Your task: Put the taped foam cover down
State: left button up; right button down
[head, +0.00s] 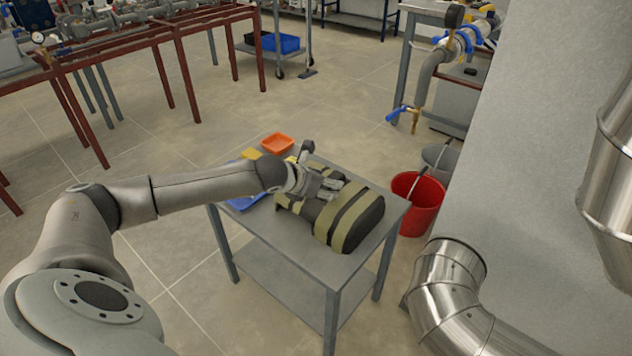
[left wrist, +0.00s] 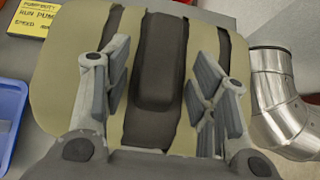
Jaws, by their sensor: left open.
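The taped foam cover (head: 359,221) is dark grey with wide olive-tan bands. It lies on the grey table (head: 300,254). My left gripper (head: 332,186) is over the cover's left part, reaching in from the left. In the left wrist view the cover (left wrist: 60,75) fills most of the picture, with a raised dark ridge (left wrist: 159,62) along its middle. There my left gripper's fingers (left wrist: 164,90) are spread apart on either side of the ridge. I cannot tell whether the fingers touch the cover. My right gripper is not in view.
An orange tray (head: 277,144), a blue tray (head: 245,201) and a yellow note (left wrist: 35,18) are on the table. Red (head: 417,203) and grey (head: 441,158) buckets stand to its right. Shiny metal ducting (head: 444,292) is close at the right front. The floor left of the table is clear.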

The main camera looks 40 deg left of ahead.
pick_arm(q)
jog(key=shift+s+r, duration=0.15)
jog(key=shift+r, duration=0.05)
jog(key=v, duration=0.4)
jog(key=shift+s+a, duration=0.15)
jog(key=v, duration=0.7)
jog(key=shift+r+b, duration=0.25)
jog(key=shift+b, duration=0.1)
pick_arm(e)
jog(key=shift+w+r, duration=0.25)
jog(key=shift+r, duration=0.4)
pick_arm(q)
jog(key=shift+s, duration=0.1)
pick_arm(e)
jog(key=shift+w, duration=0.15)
